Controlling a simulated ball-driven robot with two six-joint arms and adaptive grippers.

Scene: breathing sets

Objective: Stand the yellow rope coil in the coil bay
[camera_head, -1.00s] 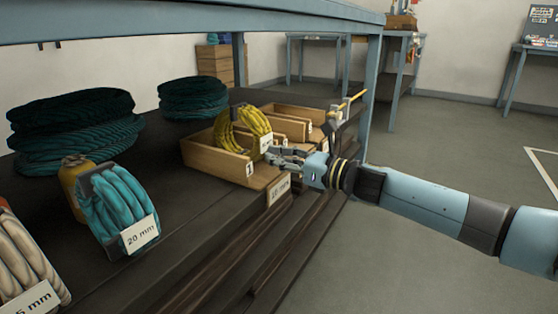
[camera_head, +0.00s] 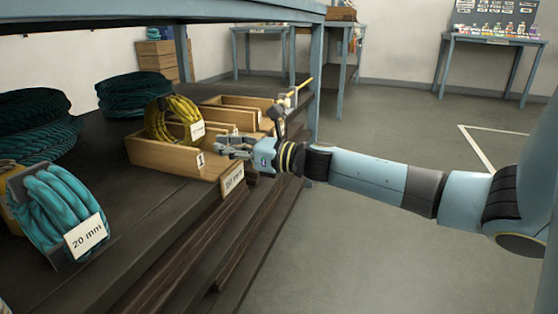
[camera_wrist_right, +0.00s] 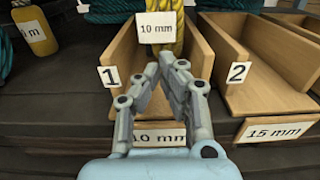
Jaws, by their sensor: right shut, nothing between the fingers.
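The yellow rope coil (camera_head: 172,120) stands upright in the wooden bay marked 1 (camera_head: 155,155), with a white tag on its front. In the right wrist view the coil (camera_wrist_right: 165,45) shows only in part behind its 10 mm tag, at the back of the bay (camera_wrist_right: 208,62). My right gripper (camera_head: 220,146) is at the front of this bay, apart from the coil. In the right wrist view the gripper's fingers (camera_wrist_right: 174,66) are together and empty, below the tag. My left gripper is not in view.
Bay 2 (camera_wrist_right: 265,97), labelled 15 mm, is empty beside bay 1. A teal coil tagged 20 mm (camera_head: 58,205) stands at the shelf's left. Dark green coils (camera_head: 133,92) lie behind. A blue bench frame (camera_head: 313,80) runs above the shelf. Open floor (camera_head: 350,250) lies right.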

